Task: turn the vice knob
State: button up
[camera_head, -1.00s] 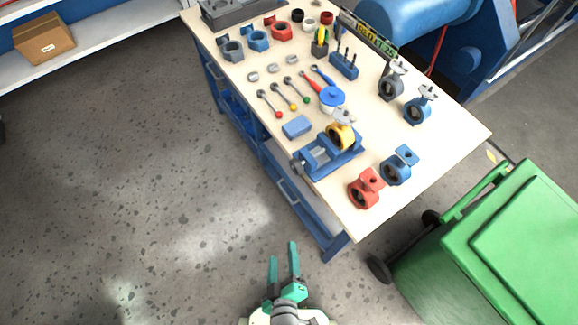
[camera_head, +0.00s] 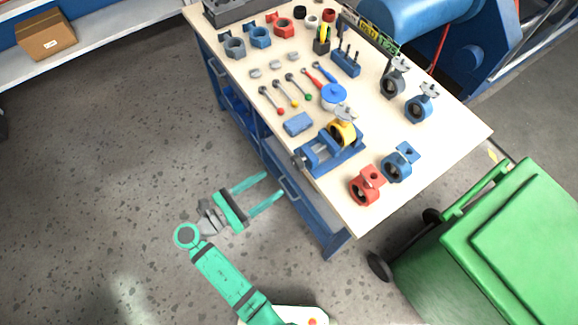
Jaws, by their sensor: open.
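A blue vice (camera_head: 332,155) sits at the near left edge of the workbench, with a yellow valve ring (camera_head: 342,134) standing in it. The vice knob (camera_head: 299,162) is a small grey piece at the vice's left end, by the table edge. My gripper (camera_head: 274,186) is green, with two long fingers apart and nothing between them. Its fingers point right, toward the side of the bench. In the picture it is below and left of the knob, apart from it.
The wooden workbench top (camera_head: 430,150) carries red and blue valve bodies, small wrenches and a blue block (camera_head: 298,124) near the vice. A green bin (camera_head: 500,240) stands at the right. A drawer handle (camera_head: 288,189) is close to my fingertips in the picture. The floor at left is clear.

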aim_at(294, 165)
jog(key=shift+g+h, duration=0.3)
jog(key=shift+h, duration=0.3)
jog(key=w+d, duration=0.2)
jog(key=w+d+r, duration=0.1)
jog(key=d, duration=0.1)
jog(key=w+d+r, duration=0.1)
jog(key=w+d, duration=0.1)
jog(key=d, duration=0.1)
jog(key=shift+w+r, duration=0.2)
jog(key=shift+w, duration=0.15)
jog(key=shift+s, duration=0.1)
jog(key=c, duration=1.1)
